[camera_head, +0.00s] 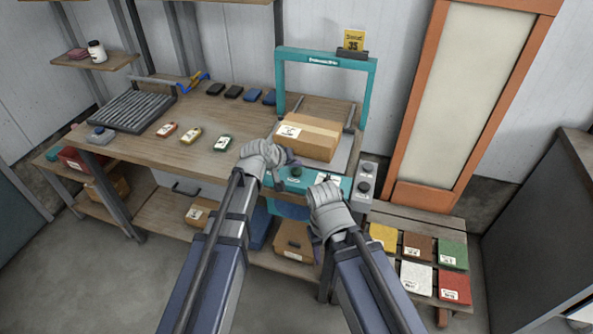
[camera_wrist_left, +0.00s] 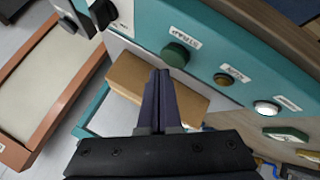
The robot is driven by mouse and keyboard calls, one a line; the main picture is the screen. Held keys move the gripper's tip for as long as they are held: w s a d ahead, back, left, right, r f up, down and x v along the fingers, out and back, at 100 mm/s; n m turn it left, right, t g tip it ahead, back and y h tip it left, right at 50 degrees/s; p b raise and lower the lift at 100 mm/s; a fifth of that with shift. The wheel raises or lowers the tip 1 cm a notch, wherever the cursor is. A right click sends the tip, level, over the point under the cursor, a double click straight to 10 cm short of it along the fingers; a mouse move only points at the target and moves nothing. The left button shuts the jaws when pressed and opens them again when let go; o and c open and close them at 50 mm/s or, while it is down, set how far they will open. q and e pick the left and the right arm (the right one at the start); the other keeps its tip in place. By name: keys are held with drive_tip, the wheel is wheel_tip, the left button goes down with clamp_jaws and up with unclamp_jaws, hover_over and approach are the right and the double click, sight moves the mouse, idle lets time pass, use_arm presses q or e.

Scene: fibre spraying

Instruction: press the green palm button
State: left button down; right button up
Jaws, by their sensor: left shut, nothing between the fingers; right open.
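The green palm button (camera_wrist_left: 175,55) is a round dark green knob on the teal panel in the left wrist view. In the head view the green button (camera_head: 297,171) shows on the panel's front, just beyond my left gripper. My left gripper (camera_head: 291,160) is shut and empty; in the left wrist view its fingertips (camera_wrist_left: 160,72) appear just below and left of the button. Whether they touch it I cannot tell. My right gripper (camera_head: 317,245) is open, low in front of the panel, its fingers mostly hidden by its wrist.
A small amber-ringed button (camera_wrist_left: 223,79) and a white button (camera_wrist_left: 267,108) sit along the same panel. A cardboard box (camera_head: 307,137) lies under the teal arch (camera_head: 283,75). A grey control box (camera_head: 366,180) stands at the panel's right. Small devices lie on the wooden bench (camera_head: 190,155).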

sight(295, 173)
use_arm(q)
drive_tip(key=shift+f+b, duration=0.45)
drive_tip(key=shift+f+b, duration=0.4)
idle(0.7)
idle(0.4)
drive_tip(key=shift+r+p, duration=0.85)
drive_tip(key=shift+r, duration=0.05)
wheel_tip(295, 173, up, 5)
drive_tip(key=p, duration=0.5)
